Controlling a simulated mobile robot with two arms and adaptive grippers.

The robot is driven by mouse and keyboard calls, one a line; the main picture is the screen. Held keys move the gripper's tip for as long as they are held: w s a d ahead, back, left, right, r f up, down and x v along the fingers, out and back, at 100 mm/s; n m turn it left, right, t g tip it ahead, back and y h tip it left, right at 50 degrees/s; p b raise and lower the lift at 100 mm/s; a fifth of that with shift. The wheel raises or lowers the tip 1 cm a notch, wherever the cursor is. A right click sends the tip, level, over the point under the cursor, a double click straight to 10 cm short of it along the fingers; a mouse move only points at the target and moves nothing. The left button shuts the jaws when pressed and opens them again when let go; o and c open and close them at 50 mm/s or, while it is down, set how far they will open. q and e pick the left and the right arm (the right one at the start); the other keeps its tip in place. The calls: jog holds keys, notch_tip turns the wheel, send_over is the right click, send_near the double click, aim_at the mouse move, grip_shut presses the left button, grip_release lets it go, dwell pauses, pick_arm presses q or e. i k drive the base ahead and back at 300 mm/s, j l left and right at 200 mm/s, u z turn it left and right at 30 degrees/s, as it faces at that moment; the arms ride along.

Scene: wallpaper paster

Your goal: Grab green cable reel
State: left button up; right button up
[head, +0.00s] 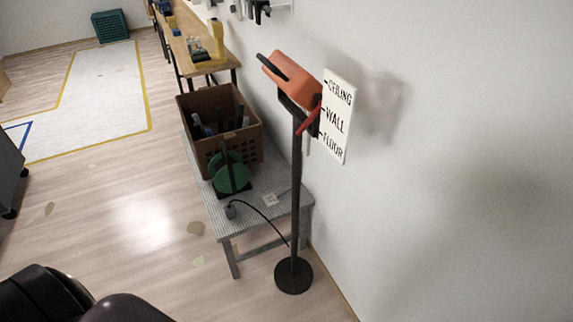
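The green cable reel (222,178) stands upright on the grey bench (243,218), in front of the brown crate. A dark upright part crosses its face, and a black cable runs from near it over the bench's front edge. Dark parts of my own body show at the bottom left, well short of the reel. Neither gripper's fingers can be made out in the head view.
A brown crate (203,155) with tools stands behind the reel. A black stand (297,190) with an orange top rises right of the bench, close to the wall. A wooden table (212,66) is farther back. Open floor (130,215) lies to the left, with scattered scraps.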

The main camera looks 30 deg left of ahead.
aim_at(229, 173)
jog(key=j+z, duration=0.2)
jog(key=j, duration=0.3)
jog(key=j+z, duration=0.2)
jog(key=j, duration=0.3)
jog(key=j+z, duration=0.2)
jog(key=j, duration=0.35)
jog(key=j+z, duration=0.2)
jog(key=j, duration=0.3)
jog(key=k+j+z, duration=0.2)
jog(key=j, duration=0.25)
jog(key=k+j+z, duration=0.15)
jog(key=j, duration=0.35)
jog(key=k+j, duration=0.1)
jog(key=j, duration=0.35)
jog(key=k+j, duration=0.1)
jog(key=j, duration=0.3)
jog(key=k+j, duration=0.15)
jog(key=j, duration=0.3)
jog(key=k+j, duration=0.1)
jog(key=j, duration=0.3)
